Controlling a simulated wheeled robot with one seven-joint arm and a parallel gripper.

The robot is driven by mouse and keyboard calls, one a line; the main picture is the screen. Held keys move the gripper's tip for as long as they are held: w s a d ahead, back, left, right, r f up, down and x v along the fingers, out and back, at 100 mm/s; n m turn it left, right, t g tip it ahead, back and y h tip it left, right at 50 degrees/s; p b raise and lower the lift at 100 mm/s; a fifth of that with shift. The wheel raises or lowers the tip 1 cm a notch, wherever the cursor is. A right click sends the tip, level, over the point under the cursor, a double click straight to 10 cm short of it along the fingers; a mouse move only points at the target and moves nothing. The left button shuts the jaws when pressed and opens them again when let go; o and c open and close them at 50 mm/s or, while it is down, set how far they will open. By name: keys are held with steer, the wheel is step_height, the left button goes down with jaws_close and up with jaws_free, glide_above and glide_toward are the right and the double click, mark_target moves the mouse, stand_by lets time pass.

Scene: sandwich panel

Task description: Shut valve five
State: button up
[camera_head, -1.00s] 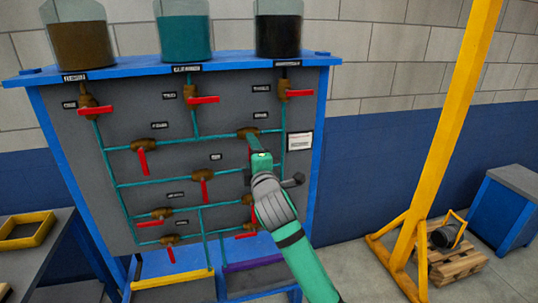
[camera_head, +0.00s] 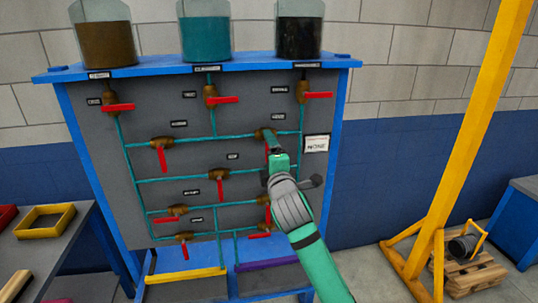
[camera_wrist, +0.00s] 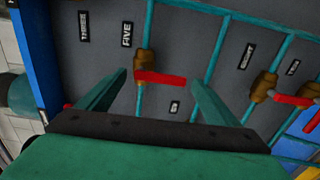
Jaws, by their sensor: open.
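Valve five is a brown valve body (camera_wrist: 144,62) on a teal pipe, beside the label FIVE (camera_wrist: 127,34) in the wrist view. Its red handle (camera_wrist: 160,78) lies across the pipe. In the head view its brown body (camera_head: 264,133) shows just above my gripper, and its handle is mostly hidden behind the gripper. My gripper (camera_wrist: 160,77) is open in front of the valve, with one finger toward each end of the handle. I cannot tell whether either finger touches it. The gripper (camera_head: 271,136) also shows in the head view, reaching up to the panel.
Other red-handled valves surround it, including the one by label EIGHT (camera_wrist: 265,88) and a middle one (camera_head: 218,175). Three tanks, one with teal liquid (camera_head: 206,38), stand on top. A side table (camera_head: 75,235) is left; a yellow post (camera_head: 462,130) is right.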

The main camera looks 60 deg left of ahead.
steer(key=v, duration=1)
steer(key=shift+s+d, duration=0.2)
steer(key=shift+d, duration=0.15)
steer(key=shift+w, duration=0.1)
